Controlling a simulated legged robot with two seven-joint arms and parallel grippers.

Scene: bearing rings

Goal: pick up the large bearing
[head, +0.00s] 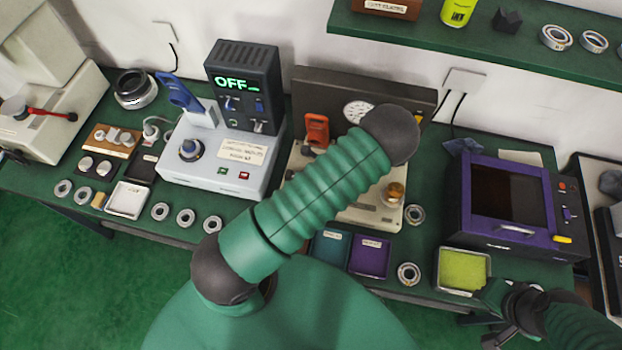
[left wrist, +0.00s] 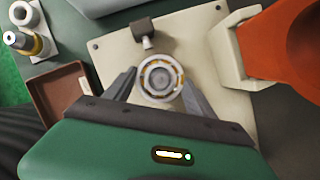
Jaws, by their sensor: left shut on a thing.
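In the left wrist view, a metal ball bearing (left wrist: 160,78) with a brass-coloured cage lies flat against a cream plate (left wrist: 112,52). My left gripper (left wrist: 159,84) has one grey finger on each side of it and is shut on it. In the head view, my green left arm crosses the middle and hides that gripper and the held bearing. My dark right gripper (head: 508,312) is at the lower right, beside a yellow-green pad; its jaws are unclear.
Small bearing rings (head: 186,217) lie along the bench's front edge; one (head: 408,273) is right of the purple tray (head: 369,257). A large dark ring (head: 135,88) sits at back left. A purple-framed device (head: 507,205) stands right. An orange handle (left wrist: 282,40) is near my left gripper.

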